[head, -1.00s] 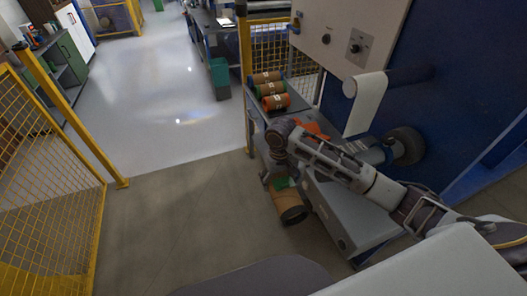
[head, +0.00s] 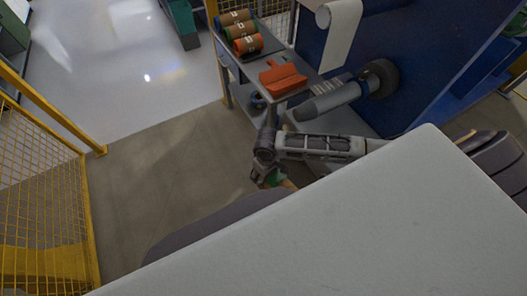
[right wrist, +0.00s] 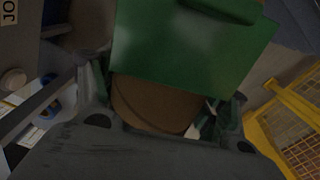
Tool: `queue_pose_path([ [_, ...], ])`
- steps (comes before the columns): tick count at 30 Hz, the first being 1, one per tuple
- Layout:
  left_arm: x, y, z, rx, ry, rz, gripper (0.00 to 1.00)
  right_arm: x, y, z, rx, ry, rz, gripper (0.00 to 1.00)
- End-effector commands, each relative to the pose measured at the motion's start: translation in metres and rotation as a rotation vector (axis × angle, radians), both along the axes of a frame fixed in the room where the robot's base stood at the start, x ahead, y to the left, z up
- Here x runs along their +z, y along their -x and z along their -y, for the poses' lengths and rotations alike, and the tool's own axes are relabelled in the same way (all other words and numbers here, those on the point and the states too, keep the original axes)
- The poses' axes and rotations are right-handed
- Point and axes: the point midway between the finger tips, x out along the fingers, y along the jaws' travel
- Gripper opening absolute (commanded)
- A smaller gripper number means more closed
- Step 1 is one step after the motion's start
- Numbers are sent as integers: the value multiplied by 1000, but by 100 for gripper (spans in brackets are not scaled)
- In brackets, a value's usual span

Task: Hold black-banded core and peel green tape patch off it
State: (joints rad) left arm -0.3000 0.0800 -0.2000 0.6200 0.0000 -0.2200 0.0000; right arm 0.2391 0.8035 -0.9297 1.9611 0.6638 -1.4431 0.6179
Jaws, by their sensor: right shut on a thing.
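My right gripper (head: 266,177) is shut on the brown core (head: 288,184), low over the floor beside the cart. The green tape patch (head: 274,177) shows on the core right at the gripper. Most of the core is hidden behind my own body, and its black band cannot be seen. In the right wrist view the green patch (right wrist: 190,48) fills the upper middle, a broad flat sheet over the core. The brown core (right wrist: 155,103) shows below it, between the fingers of my right gripper (right wrist: 165,110). My left gripper is in neither view.
A grey cart (head: 226,72) carries several banded rolls (head: 247,43) and an orange tool-like object (head: 283,76). Behind it stands a blue machine (head: 425,70) with a grey roller (head: 328,101) and white film (head: 340,35). A yellow fence (head: 45,190) is at left. The floor between is clear.

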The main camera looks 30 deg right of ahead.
Motion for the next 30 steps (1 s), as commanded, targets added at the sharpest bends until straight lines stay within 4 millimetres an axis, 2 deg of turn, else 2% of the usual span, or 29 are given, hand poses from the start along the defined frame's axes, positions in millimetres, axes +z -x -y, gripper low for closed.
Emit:
queue_pose_path([
  [10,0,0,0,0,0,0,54,-30,15,-4,301,1,-1,41],
  [30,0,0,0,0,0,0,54,-61,21,-10,860,0,1,41],
])
